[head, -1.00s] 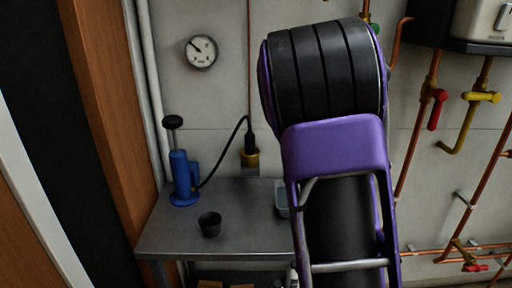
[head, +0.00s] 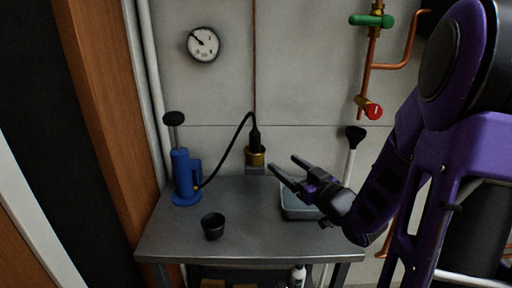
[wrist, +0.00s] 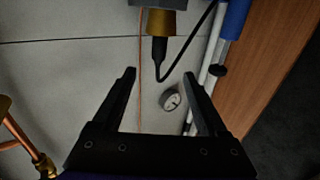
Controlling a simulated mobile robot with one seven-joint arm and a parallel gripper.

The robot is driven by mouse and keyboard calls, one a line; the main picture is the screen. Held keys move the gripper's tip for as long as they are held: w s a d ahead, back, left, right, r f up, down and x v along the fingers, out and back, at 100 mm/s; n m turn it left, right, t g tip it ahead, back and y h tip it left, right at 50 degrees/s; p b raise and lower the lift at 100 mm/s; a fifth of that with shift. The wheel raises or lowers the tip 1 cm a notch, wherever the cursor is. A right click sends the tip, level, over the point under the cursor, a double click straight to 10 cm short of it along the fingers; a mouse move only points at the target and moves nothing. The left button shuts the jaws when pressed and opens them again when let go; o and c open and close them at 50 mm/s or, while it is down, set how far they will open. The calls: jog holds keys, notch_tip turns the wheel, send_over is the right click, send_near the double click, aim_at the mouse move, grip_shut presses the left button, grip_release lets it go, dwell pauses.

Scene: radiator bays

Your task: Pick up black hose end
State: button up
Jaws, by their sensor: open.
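The black hose end (head: 255,140) stands upright in a brass fitting (head: 255,157) at the back of the metal table, against the wall. A black hose (head: 229,149) curves from it down to the blue hand pump (head: 183,178) at the left. In the wrist view the hose end (wrist: 159,48) and the brass fitting (wrist: 160,23) show at the top, beyond the fingertips. My gripper (head: 283,165) is open and empty, to the right of the hose end and apart from it. Both fingers show in the wrist view (wrist: 161,80).
A black cup (head: 213,226) stands on the metal table (head: 240,236). A grey tray (head: 300,211) lies under my gripper. A gauge (head: 203,44) hangs on the wall. Copper pipes with a red valve (head: 374,111) and green valve (head: 372,20) are at the right.

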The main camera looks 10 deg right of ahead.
aim_at(258, 143)
jog(key=x, duration=1.5)
jog(key=shift+w+a+f+b, duration=0.1)
jog(key=shift+w+f+b, duration=0.1)
jog(key=shift+w+b, duration=0.15)
grip_shut()
